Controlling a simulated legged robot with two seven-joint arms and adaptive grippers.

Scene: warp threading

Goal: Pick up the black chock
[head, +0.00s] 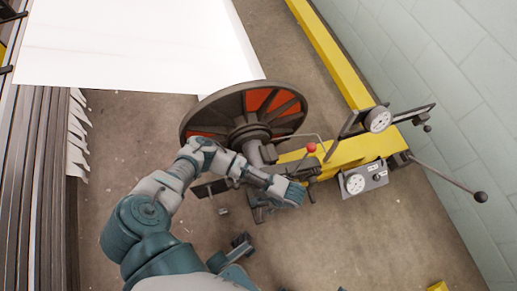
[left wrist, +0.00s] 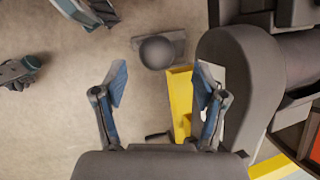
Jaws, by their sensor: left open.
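My left gripper (head: 292,193) reaches in from the left in the head view, beside the machine's yellow frame. In the left wrist view my left gripper (left wrist: 160,95) is open, its two blue-grey fingers well apart with nothing between them. A dark grey block with a rounded ball-like part (left wrist: 158,50) shows beyond the fingertips, apart from them. I cannot tell surely whether it is the black chock. In the head view a dark piece (head: 262,212) sits low beside my forearm, partly hidden by it.
A large spoked wheel (head: 196,118) with orange panels stands close above my forearm. The machine has a yellow frame (head: 360,150), a red-knobbed lever (head: 311,147), dials and a long lever (head: 480,197). White sheet (head: 140,45) is at upper left. Floor at lower right is mostly clear.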

